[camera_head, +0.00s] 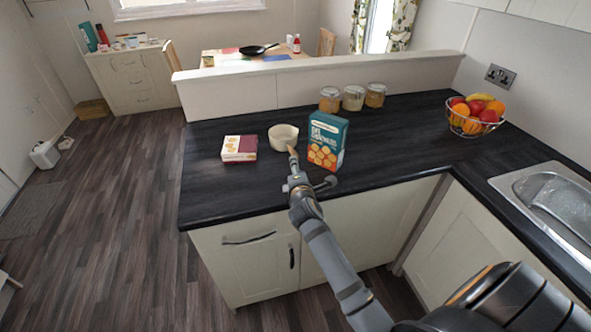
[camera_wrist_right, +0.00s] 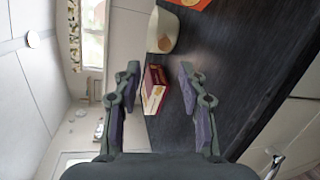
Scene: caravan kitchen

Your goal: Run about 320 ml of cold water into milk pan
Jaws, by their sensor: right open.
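The milk pan (camera_head: 283,136) is a small cream pan on the dark worktop, with a wooden handle (camera_head: 292,152) pointing toward the front edge. It also shows near the top of the right wrist view (camera_wrist_right: 163,32). My right gripper (camera_head: 309,183) is open and empty, just in front of the handle's end, seemingly apart from it. Both its fingers (camera_wrist_right: 160,78) show spread in the wrist view. The steel sink (camera_head: 551,197) is at the right edge, partly cut off. The pan's inside is too small to read for water. My left gripper is not seen.
A teal cracker box (camera_head: 327,141) stands close right of the pan. A small dark-red and cream box (camera_head: 239,148) lies left of it. Several jars (camera_head: 353,98) stand behind, and a fruit bowl (camera_head: 474,116) stands back right. The worktop between the cracker box and sink is clear.

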